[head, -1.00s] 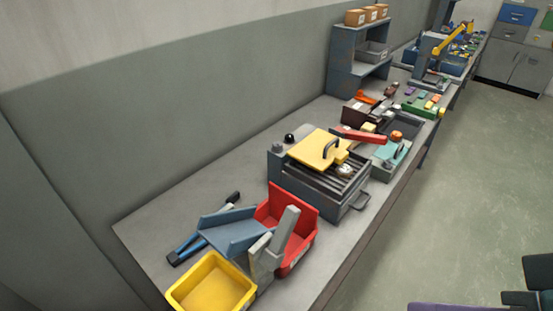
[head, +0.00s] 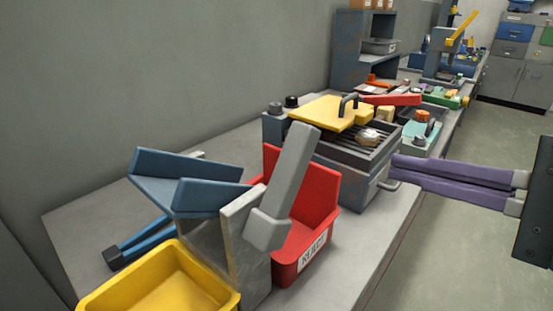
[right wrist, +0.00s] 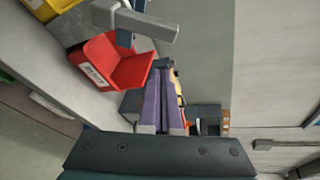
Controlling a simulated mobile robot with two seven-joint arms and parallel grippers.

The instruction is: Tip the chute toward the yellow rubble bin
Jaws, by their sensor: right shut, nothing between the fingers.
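The blue chute (head: 185,190) sits on a grey stand (head: 240,245) at the left of the bench in the head view. A thick grey lever (head: 290,175) on the stand leans up to the right, beside the red bin. The yellow rubble bin (head: 165,285) is in front of the chute, cut off by the lower edge. In the right wrist view the lever (right wrist: 150,26) and part of the yellow bin (right wrist: 45,6) show at the top. My right gripper (head: 396,166), with purple fingers, is shut and empty, right of the lever and apart from it. My left gripper is out of view.
A red bin (head: 325,185) with a white label stands right behind the stand. A grey grill box (head: 345,185) with a yellow lid (head: 330,112) is between it and my right gripper. A blue-handled tool (head: 145,240) lies behind the yellow bin. Floor is clear at right.

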